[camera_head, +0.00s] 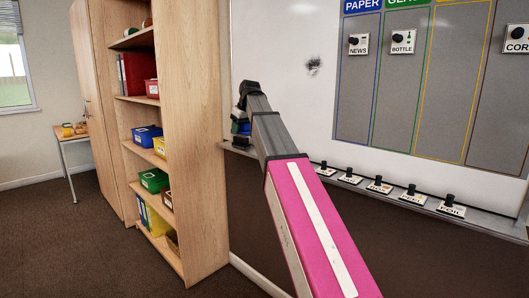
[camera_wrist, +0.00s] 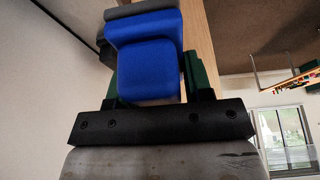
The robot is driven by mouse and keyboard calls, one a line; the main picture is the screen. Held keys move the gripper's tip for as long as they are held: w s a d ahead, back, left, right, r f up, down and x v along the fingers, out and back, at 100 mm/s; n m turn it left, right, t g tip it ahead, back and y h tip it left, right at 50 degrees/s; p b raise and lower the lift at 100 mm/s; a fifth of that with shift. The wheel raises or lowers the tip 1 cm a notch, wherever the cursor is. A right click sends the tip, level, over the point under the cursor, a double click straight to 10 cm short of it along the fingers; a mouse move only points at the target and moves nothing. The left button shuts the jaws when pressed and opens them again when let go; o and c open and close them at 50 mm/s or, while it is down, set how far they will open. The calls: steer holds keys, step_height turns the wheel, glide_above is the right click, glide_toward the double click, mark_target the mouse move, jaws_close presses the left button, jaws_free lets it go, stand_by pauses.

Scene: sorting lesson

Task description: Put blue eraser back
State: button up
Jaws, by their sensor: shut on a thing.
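The blue eraser (camera_wrist: 145,55), with a grey strip along its far edge, sits between the fingers of my gripper (camera_wrist: 155,75) in the wrist view. My gripper is shut on it. In the head view, my gripper (camera_head: 243,117) hangs down at the left end of the whiteboard ledge (camera_head: 405,197), with a bit of the blue eraser (camera_head: 239,128) showing below it. Whether the eraser touches the ledge, I cannot tell.
The whiteboard (camera_head: 285,50) has a dark smudge (camera_head: 314,66). Several labelled knobbed cards (camera_head: 378,185) stand along the ledge to the right. A wooden shelf (camera_head: 195,150) with coloured bins stands close on the left.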

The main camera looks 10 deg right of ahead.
steer(key=w+d+f, duration=0.2)
steer(key=d, duration=0.1)
steer(key=w+d+f, duration=0.2)
steer(key=d, duration=0.1)
steer(key=w+d+f, duration=0.2)
steer(key=w+d, duration=0.1)
steer(key=shift+f, duration=0.35)
steer(key=shift+d+f, duration=0.1)
steer(key=shift+f, duration=1.9)
steer(key=shift+f, duration=0.1)
steer(key=o, duration=0.9)
steer(key=shift+c, duration=0.2)
steer(key=v, duration=1.2)
steer(key=shift+s, duration=0.15)
